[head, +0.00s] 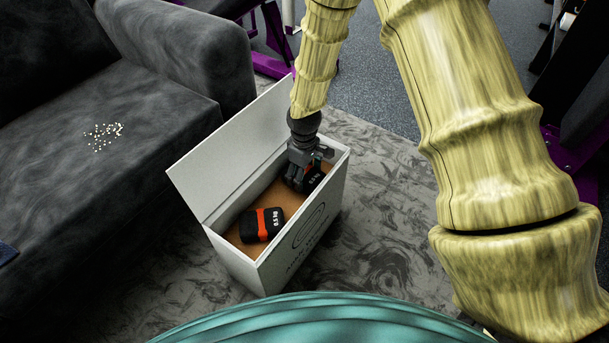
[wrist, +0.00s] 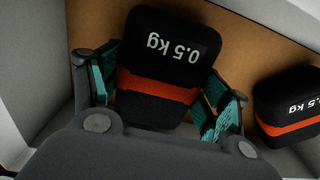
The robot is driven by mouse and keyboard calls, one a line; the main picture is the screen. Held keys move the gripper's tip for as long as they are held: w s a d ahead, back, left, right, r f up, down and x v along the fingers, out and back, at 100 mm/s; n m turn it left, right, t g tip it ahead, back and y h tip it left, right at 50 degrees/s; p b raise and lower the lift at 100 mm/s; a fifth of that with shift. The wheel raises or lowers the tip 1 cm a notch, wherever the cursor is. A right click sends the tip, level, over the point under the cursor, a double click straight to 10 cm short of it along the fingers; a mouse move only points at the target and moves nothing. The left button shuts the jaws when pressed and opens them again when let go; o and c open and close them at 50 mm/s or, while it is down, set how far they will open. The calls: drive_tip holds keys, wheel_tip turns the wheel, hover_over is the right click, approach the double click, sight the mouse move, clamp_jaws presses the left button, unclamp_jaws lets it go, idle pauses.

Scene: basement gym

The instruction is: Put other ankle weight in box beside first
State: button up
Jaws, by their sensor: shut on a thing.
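The white box (head: 243,268) stands open on the rug with its lid tilted back on the left. One black ankle weight with an orange band (head: 262,226) lies on the box's brown floor at the near end; it also shows at the right edge of the wrist view (wrist: 288,104). My gripper (head: 304,178) reaches down inside the far end of the box. It is shut on the other ankle weight (head: 314,180), marked 0.5 kg, which sits between the teal finger pads in the wrist view (wrist: 172,58). The two weights are apart. Whether the held one touches the floor I cannot tell.
A dark grey sofa (head: 160,98) stands close on the left, with small pale bits (head: 104,136) scattered on its seat. The patterned rug (head: 385,245) is clear to the right of the box. Purple-framed gym equipment (head: 572,150) stands at the right.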

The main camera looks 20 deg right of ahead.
drive_tip(key=o, duration=1.4)
wheel_tip(320, 180, up, 12)
drive_tip(key=p, duration=0.5)
drive_tip(key=shift+r+p, duration=0.1)
drive_tip(key=shift+p, duration=0.3)
